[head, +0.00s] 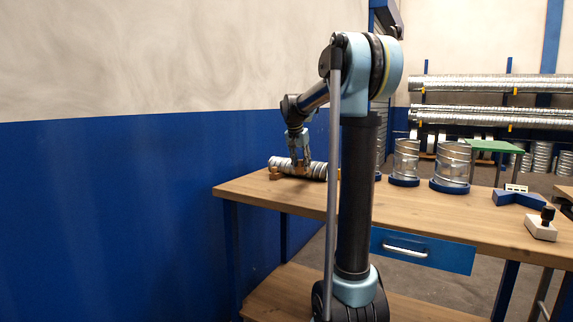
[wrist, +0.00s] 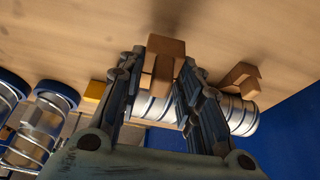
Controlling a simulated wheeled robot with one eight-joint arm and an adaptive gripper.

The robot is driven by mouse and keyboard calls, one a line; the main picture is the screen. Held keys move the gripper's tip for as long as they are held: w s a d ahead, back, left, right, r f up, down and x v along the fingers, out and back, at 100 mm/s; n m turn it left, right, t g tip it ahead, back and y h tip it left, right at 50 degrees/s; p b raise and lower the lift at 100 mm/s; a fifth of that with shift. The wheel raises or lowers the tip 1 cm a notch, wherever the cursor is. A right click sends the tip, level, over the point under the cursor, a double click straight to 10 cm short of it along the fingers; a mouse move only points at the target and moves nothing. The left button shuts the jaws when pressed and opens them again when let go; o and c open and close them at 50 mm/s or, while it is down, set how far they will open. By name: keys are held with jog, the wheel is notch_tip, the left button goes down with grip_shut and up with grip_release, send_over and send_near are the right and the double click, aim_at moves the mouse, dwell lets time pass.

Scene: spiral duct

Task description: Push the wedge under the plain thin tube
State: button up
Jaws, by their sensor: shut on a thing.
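My gripper (wrist: 160,85) is shut on a brown wooden block, which looks like the wedge (wrist: 166,45), just above or on the bench top. In the head view my gripper (head: 299,155) is at the bench's far left end, over a silver tube (head: 318,171) lying on its side. In the wrist view this tube (wrist: 240,116) runs behind the fingers, with ribs on its right part; the fingers hide much of it. I cannot tell whether the wedge touches it. A second brown block (wrist: 238,78), angular, sits against the tube's right part.
A yellowish block (wrist: 95,91) is left of my gripper. Silver cylinders (head: 405,160) (head: 452,165) stand on blue bases. A blue angled piece (head: 518,198) and a black-knobbed block (head: 541,225) lie to the right. The wooden bench (head: 400,215) is clear along its front. A blue wall (wrist: 295,120) is close by.

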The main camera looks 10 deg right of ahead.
jog(key=shift+f, duration=0.1)
dwell(0.4)
jog(key=shift+f, duration=2.9)
jog(key=shift+w+d, duration=0.6)
jog(key=shift+w, duration=0.25)
jog(key=shift+w+d, duration=0.55)
jog(key=shift+w, duration=0.25)
jog(key=o, duration=1.2)
jog(key=shift+o, duration=0.2)
